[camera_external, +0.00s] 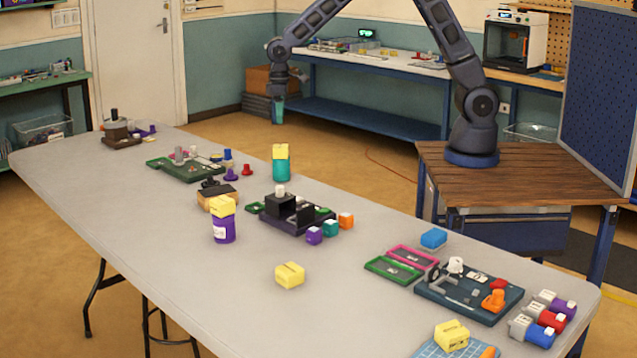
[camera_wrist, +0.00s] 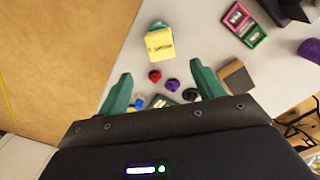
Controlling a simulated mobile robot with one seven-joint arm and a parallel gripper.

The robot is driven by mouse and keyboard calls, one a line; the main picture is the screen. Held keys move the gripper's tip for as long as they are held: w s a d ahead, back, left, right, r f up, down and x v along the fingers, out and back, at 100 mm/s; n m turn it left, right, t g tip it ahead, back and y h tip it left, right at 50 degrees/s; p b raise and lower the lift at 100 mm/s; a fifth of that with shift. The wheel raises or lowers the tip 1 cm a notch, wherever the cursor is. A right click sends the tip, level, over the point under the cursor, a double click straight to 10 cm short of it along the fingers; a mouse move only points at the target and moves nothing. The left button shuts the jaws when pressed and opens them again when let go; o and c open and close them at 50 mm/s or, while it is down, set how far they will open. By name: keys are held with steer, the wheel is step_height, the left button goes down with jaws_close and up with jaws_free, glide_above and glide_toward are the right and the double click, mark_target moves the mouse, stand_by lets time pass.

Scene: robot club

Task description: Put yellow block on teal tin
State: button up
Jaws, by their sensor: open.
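The teal tin (camera_external: 281,172) stands upright near the table's far edge, with a yellow block (camera_external: 280,152) resting on its lid. In the wrist view a yellow block (camera_wrist: 160,44) shows just beyond my fingertips; the tin under it is mostly hidden there. My gripper (camera_external: 278,112) is open and empty, above and apart from the block and tin. Its teal fingers are spread in the wrist view (camera_wrist: 160,70). Other yellow blocks sit on a purple tin (camera_external: 223,229), alone on the table (camera_external: 289,276), and on a blue mat at the front (camera_external: 452,335).
Small purple, teal and orange cubes lie near the dark tray. The table (camera_external: 370,310) is clear at its front middle.

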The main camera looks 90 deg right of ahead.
steer(key=s+d+r+t, duration=0.2)
steer(key=s+r, duration=1.6)
steer(key=s+d+r+t, duration=0.1)
steer(key=s+r+t, duration=0.1)
steer(key=s, duration=2.2)
steer(key=shift+s+d+r+t, duration=0.2)
steer(key=shift+r+t, duration=0.1)
steer(key=shift+r, duration=0.2)
